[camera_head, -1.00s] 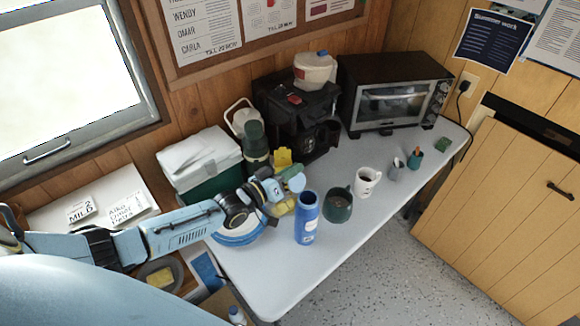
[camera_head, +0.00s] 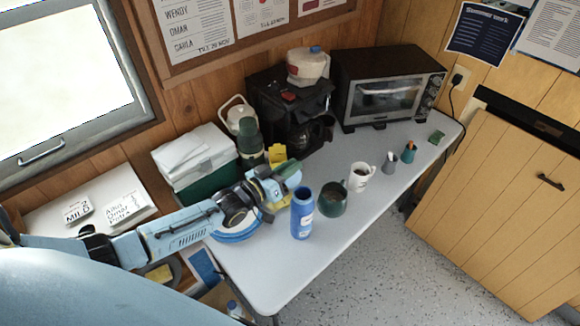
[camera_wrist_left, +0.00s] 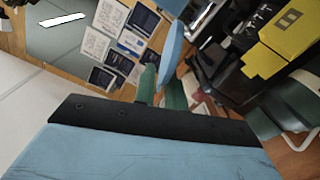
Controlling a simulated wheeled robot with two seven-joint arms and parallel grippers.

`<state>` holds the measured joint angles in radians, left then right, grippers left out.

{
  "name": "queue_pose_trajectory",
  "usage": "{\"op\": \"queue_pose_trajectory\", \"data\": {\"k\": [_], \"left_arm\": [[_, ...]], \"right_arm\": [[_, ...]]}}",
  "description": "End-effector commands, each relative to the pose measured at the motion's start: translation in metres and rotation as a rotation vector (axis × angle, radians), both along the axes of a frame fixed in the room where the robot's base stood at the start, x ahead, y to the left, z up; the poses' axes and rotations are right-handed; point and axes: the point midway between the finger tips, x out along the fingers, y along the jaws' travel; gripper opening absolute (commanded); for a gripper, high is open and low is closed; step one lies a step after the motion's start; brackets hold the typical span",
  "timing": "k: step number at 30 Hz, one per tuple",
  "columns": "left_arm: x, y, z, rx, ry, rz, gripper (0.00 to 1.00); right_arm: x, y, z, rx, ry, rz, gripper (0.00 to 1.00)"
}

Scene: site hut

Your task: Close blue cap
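A blue bottle (camera_head: 302,214) with a pale label stands upright near the front edge of the white table. Whether its mouth is open or capped is too small to tell. My left gripper (camera_head: 290,174) is above the table, just behind and left of the bottle's top. In the left wrist view, its two green fingers (camera_wrist_left: 162,88) stand close together, with a flat light-blue piece (camera_wrist_left: 172,45) showing between and beyond them. I cannot tell whether they grip it. A white jug with a blue cap (camera_head: 314,49) stands on the coffee maker. My right gripper is out of view.
A dark green mug (camera_head: 332,200) stands close right of the bottle, then a white mug (camera_head: 362,177) and small cups. A green flask (camera_head: 249,140), yellow item (camera_head: 277,155) and coffee maker (camera_head: 290,110) are behind. Blue-rimmed plates (camera_head: 236,232) lie under my left arm. The table's front right is clear.

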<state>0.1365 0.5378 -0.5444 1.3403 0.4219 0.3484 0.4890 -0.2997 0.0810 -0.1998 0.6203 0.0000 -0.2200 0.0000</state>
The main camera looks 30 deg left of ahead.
Motion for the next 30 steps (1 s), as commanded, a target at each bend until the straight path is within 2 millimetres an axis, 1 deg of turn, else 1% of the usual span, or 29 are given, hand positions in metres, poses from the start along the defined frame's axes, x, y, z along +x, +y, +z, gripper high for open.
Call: {"op": "queue_pose_trajectory", "data": {"k": [1, 3, 11, 14, 17, 20, 24, 30], "left_arm": [[0.0, 0.0, 0.0, 0.0, 0.0, 0.0, 0.19], [0.0, 0.0, 0.0, -0.001, 0.0, 0.0, 0.25], [-0.001, 0.0, -0.001, -0.001, 0.001, 0.0, 0.25], [-0.006, 0.002, -0.001, 0.0, 0.002, 0.0, 0.25], [-0.017, 0.007, -0.002, -0.001, 0.004, 0.0, 0.25], [-0.033, 0.014, -0.002, 0.0, 0.005, 0.0, 0.25], [-0.061, 0.024, -0.002, 0.001, 0.005, -0.001, 0.25], [-0.096, 0.039, -0.002, 0.002, 0.004, 0.0, 0.25]], "right_arm": [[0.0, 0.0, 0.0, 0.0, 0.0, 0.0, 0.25], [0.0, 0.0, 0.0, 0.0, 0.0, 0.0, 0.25], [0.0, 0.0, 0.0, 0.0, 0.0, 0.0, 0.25], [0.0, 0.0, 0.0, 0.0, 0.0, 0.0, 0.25], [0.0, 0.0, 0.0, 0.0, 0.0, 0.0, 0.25], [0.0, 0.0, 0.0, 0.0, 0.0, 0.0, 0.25], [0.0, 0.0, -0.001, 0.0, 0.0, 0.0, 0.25], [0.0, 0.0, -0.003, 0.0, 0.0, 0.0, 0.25]]}}
